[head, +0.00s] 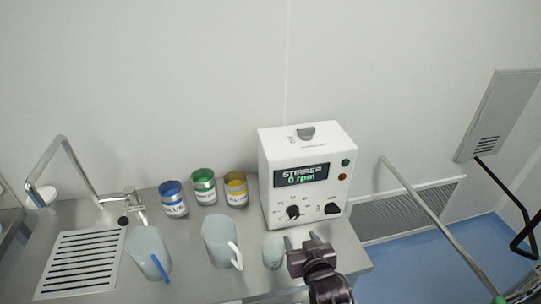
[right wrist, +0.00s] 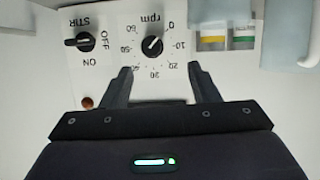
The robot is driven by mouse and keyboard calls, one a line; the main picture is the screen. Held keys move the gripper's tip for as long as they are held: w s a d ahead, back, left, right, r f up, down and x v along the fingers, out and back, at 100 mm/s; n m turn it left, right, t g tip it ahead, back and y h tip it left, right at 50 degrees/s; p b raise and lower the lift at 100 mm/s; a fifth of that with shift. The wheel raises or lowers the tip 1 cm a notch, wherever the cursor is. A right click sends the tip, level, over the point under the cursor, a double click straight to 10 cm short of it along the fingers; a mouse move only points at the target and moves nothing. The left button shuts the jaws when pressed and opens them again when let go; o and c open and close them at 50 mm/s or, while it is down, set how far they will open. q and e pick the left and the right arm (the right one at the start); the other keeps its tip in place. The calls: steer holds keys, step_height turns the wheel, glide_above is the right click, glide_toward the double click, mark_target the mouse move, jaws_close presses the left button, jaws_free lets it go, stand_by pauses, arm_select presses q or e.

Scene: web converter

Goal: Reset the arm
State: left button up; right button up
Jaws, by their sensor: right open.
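My right gripper (head: 303,241) is at the front of the white stirrer box (head: 273,152), just below its knobs in the head view. Its two fingers are apart with nothing between them, as the right wrist view (right wrist: 159,70) also shows. The stirrer's display (head: 301,176) reads "STIRRER 0 rpm". In the right wrist view the panel appears upside down, with the rpm knob (right wrist: 153,46) beyond and between the fingertips and the STIR switch (right wrist: 86,42) to its left. The fingers appear apart from both knobs. My left gripper is not in view.
A pale cup (head: 273,253) stands close left of my right gripper. A faucet (head: 75,165) and drain (head: 80,262) are at far left.

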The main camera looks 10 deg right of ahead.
steer(key=shift+s, duration=0.1)
steer(key=s+d+r+n+g, duration=0.15)
steer(key=s+g, duration=0.35)
steer(key=s, duration=0.5)
steer(key=s+d+r+g, duration=0.1)
steer(key=s+r+g, duration=0.1)
steer(key=s+g, duration=0.5)
step_height(320, 180, down, 34)
steer(key=s+b, duration=0.3)
steer(key=b, duration=0.3)
steer(key=s+d+f+b, duration=0.2)
steer(key=s+f, duration=0.8)
steer(key=f, duration=0.3)
steer(key=s+d+f+b, duration=0.1)
steer(key=s+f+b, duration=0.2)
steer(key=s+f, duration=0.7)
step_height(320, 180, down, 3)
steer(key=shift+s+d+f+n+g, duration=0.1)
steer(key=shift+s+d+n+g, duration=0.1)
steer(key=shift+d+n+g, duration=0.15)
